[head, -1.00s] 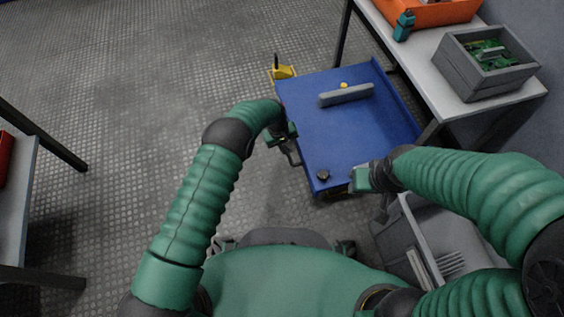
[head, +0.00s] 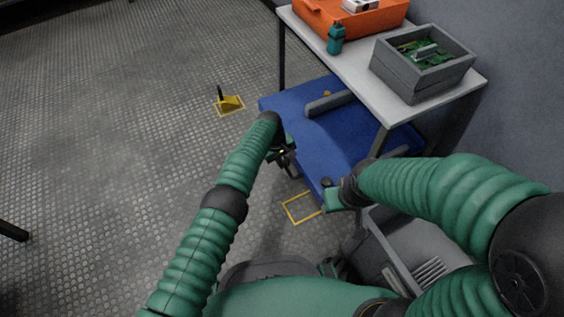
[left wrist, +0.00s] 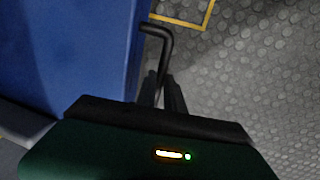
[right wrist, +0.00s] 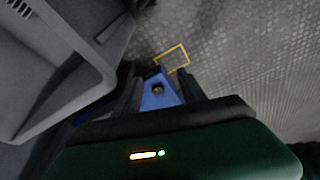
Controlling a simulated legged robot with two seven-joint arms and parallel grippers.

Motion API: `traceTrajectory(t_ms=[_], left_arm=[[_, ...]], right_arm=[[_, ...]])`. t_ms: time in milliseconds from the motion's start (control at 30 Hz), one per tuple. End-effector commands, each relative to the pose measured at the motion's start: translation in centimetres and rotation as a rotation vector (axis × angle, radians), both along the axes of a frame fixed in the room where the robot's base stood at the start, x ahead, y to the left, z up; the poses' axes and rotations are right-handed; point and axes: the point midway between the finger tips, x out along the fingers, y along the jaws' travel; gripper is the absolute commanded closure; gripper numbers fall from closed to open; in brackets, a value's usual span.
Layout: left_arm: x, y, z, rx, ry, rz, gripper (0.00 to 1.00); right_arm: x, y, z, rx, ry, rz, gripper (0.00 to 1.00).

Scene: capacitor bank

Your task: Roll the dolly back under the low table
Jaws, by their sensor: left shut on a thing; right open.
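The blue dolly (head: 330,145) is a flat deck with a grey bar (head: 330,103) across it and a dark knob at its near corner. Its right part lies beneath the white-topped low table (head: 345,62); its left part sticks out. My left gripper (head: 287,162) is shut on the dark bent handle at the dolly's left side. The handle (left wrist: 160,38) shows between the fingers in the left wrist view, beside the blue deck (left wrist: 70,50). My right gripper (head: 335,199) is open at the dolly's near corner; a blue corner (right wrist: 160,98) shows between its fingers.
A yellow wedge (head: 230,103) stands on the floor left of the dolly. A yellow outlined square (head: 291,214) is bare. An orange tray (head: 375,18), a teal bottle (head: 336,38) and a grey box (head: 410,78) stand on the table. A grey bin (head: 445,245) is at lower right.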

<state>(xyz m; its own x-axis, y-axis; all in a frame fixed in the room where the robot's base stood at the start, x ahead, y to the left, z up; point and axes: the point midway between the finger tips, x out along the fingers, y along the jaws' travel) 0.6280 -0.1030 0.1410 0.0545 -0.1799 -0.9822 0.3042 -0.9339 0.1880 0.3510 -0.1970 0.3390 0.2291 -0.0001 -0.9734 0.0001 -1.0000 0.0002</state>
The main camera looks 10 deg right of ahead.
Motion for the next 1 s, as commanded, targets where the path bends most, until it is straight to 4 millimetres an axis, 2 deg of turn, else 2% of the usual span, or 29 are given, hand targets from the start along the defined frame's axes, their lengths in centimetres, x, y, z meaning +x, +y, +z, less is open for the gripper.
traceTrajectory(t_ms=[267, 300, 433, 767, 867, 1000], left_arm=[[0.2, -0.6, 0.1, -0.013, -0.011, 0.000, 1.00], [0.2, -0.6, 0.1, -0.014, -0.011, 0.000, 0.83], [0.1, -0.6, 0.1, -0.012, -0.011, -0.001, 0.67], [0.1, -0.3, 0.4, -0.008, -0.008, 0.000, 0.66], [0.1, -0.2, 1.5, -0.007, -0.007, 0.001, 0.66], [0.0, 0.2, 4.3, -0.007, -0.007, 0.001, 0.66]], right_arm=[[0.0, 0.0, -0.1, 0.000, 0.000, 0.000, 0.51], [0.0, 0.0, -0.1, 0.000, 0.000, 0.000, 0.51], [0.0, 0.0, -0.1, 0.000, 0.000, 0.000, 0.51], [0.0, 0.0, 0.3, 0.000, 0.000, 0.000, 0.51], [0.0, 0.0, 1.6, 0.000, 0.000, 0.000, 0.51], [0.0, 0.0, 4.9, 0.000, 0.000, 0.000, 0.51]])
